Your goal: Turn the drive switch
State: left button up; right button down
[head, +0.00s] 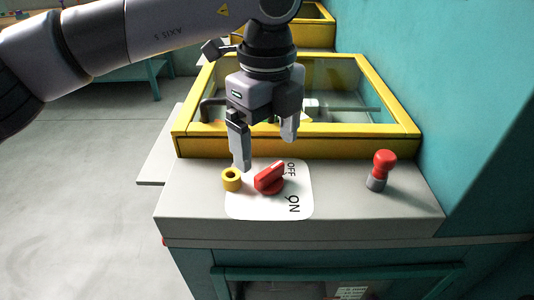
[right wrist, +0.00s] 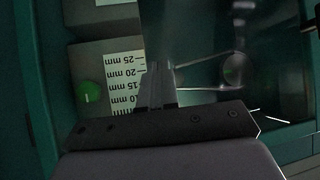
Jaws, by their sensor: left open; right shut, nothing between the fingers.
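The drive switch is a red rotary knob (head: 269,178) on a white label plate (head: 270,207) marked OFF and ON. Its white pointer line aims up and right, toward OFF. A yellow ring (head: 231,179) sits at the plate's left edge. My left gripper (head: 267,150) hangs above and slightly behind the knob, fingers pointing down. It is open, with one finger near the yellow ring and the other further right, and it appears apart from the knob. My right gripper (right wrist: 158,85) shows in the right wrist view, shut and empty, in front of a dark area.
A yellow-framed clear guard (head: 300,140) stands behind the plate. A red-topped button post (head: 382,170) is to the right. The right wrist view shows a millimetre scale (right wrist: 124,82) and a green knob (right wrist: 88,92). The grey ledge between plate and post is clear.

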aim_at(267, 168)
pick_arm(q)
jog(key=shift+f, duration=2.4)
jog(key=c, duration=1.1)
jog(key=shift+o, duration=0.2)
